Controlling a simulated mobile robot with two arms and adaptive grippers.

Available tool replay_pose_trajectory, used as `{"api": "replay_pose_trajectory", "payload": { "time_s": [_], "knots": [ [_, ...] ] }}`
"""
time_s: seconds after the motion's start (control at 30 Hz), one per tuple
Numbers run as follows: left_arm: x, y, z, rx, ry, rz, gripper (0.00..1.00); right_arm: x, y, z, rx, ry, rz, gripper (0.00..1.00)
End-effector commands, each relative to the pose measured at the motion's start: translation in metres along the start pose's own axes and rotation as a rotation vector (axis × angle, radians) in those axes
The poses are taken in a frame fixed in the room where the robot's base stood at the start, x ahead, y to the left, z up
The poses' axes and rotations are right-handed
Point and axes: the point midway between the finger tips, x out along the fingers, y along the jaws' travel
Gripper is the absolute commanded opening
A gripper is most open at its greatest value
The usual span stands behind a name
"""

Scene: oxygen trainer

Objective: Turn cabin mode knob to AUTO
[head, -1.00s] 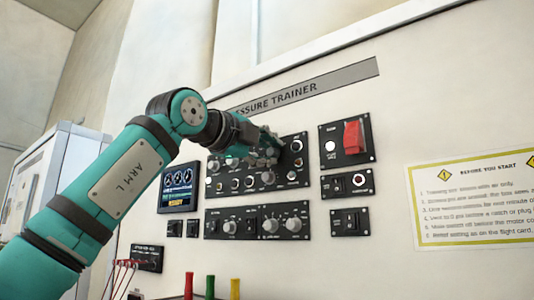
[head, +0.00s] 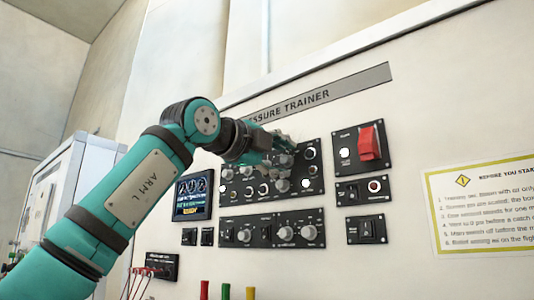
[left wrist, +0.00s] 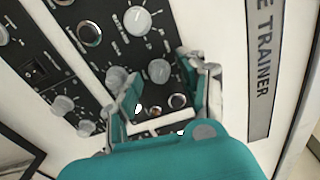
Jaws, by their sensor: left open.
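My left gripper (head: 280,143) is open in front of the top of the upper black control panel (head: 317,190). In the left wrist view my left gripper (left wrist: 165,80) has its two fingers spread, with a round grey knob (left wrist: 160,70) showing between the tips. I cannot tell whether they touch it. Other grey knobs lie close by, one beside the left finger (left wrist: 117,77) and one farther up (left wrist: 138,21). In the head view a grey knob (head: 282,186) shows below the gripper. The labels are too small to read, so I cannot tell which knob is cabin mode. My right gripper is not in view.
A lower panel (head: 265,217) carries more knobs. A red guarded switch (head: 369,143) and small switch panels stand to the right. A dark display (head: 192,197) is on the left. Coloured handles (head: 226,291) stick up below. A notice (head: 480,210) hangs at far right.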

Motion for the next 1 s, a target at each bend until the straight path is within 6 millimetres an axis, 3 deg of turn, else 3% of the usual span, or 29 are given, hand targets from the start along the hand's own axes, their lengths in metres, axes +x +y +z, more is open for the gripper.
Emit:
{"api": "replay_pose_trajectory", "payload": {
  "time_s": [0.17, 0.6, 0.8, 1.0],
  "knots": [
    [-0.017, 0.000, 0.002, 0.002, -0.001, -0.002, 0.42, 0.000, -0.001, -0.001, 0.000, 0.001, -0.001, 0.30],
    [-0.099, 0.000, 0.002, 0.001, -0.004, -0.002, 0.42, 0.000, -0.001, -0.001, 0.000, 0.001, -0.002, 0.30],
    [-0.116, 0.000, 0.002, -0.002, -0.002, -0.001, 0.42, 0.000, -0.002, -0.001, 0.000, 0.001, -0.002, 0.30],
    [-0.118, 0.000, 0.001, -0.002, -0.002, -0.001, 0.42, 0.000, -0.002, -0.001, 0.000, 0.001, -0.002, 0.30]
  ]
}}
